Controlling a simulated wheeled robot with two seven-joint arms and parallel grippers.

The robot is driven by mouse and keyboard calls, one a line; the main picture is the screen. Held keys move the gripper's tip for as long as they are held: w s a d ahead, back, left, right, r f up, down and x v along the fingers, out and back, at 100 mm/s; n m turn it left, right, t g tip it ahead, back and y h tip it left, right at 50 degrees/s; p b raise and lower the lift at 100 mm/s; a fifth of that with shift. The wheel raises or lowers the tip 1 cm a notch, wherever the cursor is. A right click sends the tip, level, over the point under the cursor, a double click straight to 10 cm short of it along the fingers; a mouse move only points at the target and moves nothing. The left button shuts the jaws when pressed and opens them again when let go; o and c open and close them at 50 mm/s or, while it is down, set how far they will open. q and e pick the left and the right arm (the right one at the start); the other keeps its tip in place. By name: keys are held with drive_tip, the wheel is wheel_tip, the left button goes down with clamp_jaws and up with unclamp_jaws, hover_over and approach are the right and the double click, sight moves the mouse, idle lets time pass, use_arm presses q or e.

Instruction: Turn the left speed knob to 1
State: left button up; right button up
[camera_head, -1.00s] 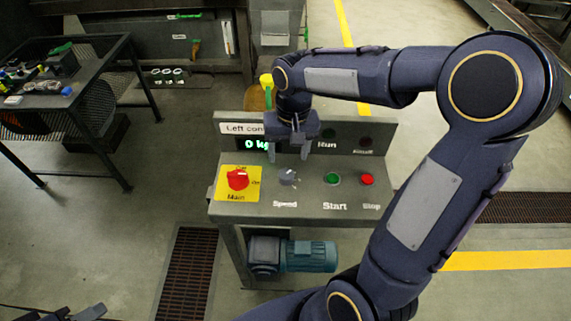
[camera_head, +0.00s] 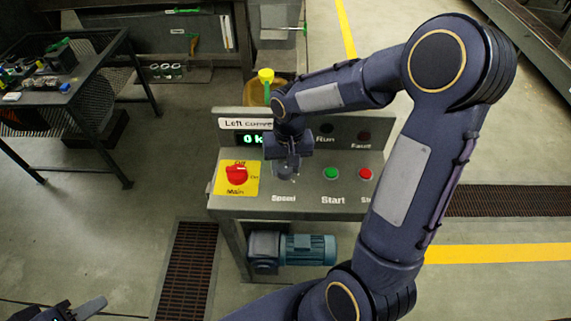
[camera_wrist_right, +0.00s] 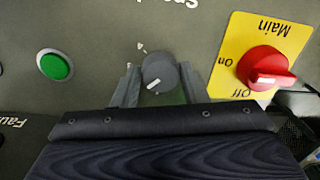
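The grey speed knob (camera_wrist_right: 158,72) shows in the right wrist view, its white pointer mark towards the lower left of that picture. It is on the sloped control panel (camera_head: 310,190) above the "Speed" label (camera_head: 283,198). In the head view my right gripper (camera_head: 287,172) is down at the knob and mostly hides it. In the right wrist view my right gripper (camera_wrist_right: 159,84) has one finger on each side of the knob, with narrow gaps; firm contact is not visible. My left gripper (camera_head: 85,309) is only partly in view at the bottom left, away from the panel.
A red main switch (camera_head: 237,175) on a yellow plate is left of the knob. A green start button (camera_head: 331,173) and a red stop button (camera_head: 365,174) are to its right. A display (camera_head: 252,139) stands behind. A mesh table (camera_head: 100,75) is at the left.

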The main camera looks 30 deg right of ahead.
drive_tip(key=c, duration=0.5)
drive_tip(key=shift+n, duration=0.3)
drive_tip(key=n, duration=0.4)
drive_tip(key=shift+w, duration=0.1)
drive_tip(key=shift+r+n, duration=0.1)
drive_tip(key=shift+n, duration=2.1)
drive_tip(key=shift+g, duration=0.3)
drive_tip(key=o, duration=1)
